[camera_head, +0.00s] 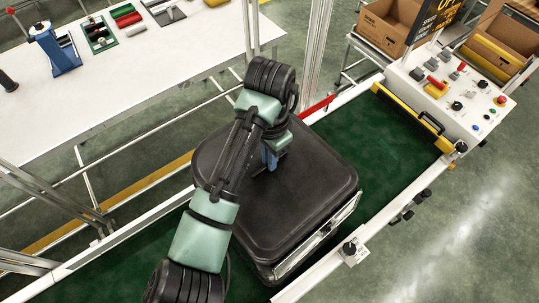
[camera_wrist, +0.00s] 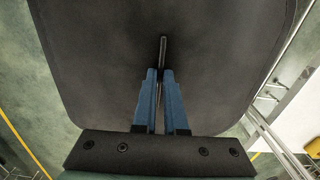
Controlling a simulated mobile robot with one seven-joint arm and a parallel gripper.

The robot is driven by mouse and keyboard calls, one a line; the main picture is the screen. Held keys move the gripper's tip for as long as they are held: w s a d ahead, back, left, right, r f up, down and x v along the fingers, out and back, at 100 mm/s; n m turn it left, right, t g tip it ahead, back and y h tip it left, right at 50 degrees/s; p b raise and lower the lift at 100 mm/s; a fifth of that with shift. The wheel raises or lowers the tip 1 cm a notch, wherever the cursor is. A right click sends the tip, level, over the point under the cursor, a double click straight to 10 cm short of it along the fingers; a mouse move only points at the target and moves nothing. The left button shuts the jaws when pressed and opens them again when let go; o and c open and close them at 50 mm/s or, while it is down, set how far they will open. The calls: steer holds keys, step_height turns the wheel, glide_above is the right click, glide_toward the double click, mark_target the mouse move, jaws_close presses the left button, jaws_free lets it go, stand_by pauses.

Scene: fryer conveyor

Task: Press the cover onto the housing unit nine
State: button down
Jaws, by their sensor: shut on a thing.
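The cover (camera_head: 310,190) is a large dark, rounded-corner lid. It lies over the housing unit (camera_head: 318,243), whose metallic side shows below the cover's right edge on the green conveyor. Whether the cover is fully seated cannot be told. My gripper (camera_head: 270,158) is above the cover's upper middle, partly hidden by my arm. In the wrist view, its blue fingers (camera_wrist: 162,88) point at the cover (camera_wrist: 100,60) and are closed on a thin upright handle (camera_wrist: 163,50) at the cover's middle.
The green conveyor belt (camera_head: 350,135) runs from lower left to upper right between white rails. A control panel (camera_head: 455,90) and a yellow-black bar (camera_head: 415,118) stand at its upper right end. A white table (camera_head: 130,85) with tools is at upper left.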

steer(key=c, duration=0.6)
jaws_free()
steer(key=shift+f, duration=0.1)
steer(key=shift+r+p, duration=3.35)
steer(key=shift+r, duration=0.2)
step_height(320, 180, up, 13)
steer(key=shift+f+b, duration=0.1)
steer(key=shift+b, duration=0.25)
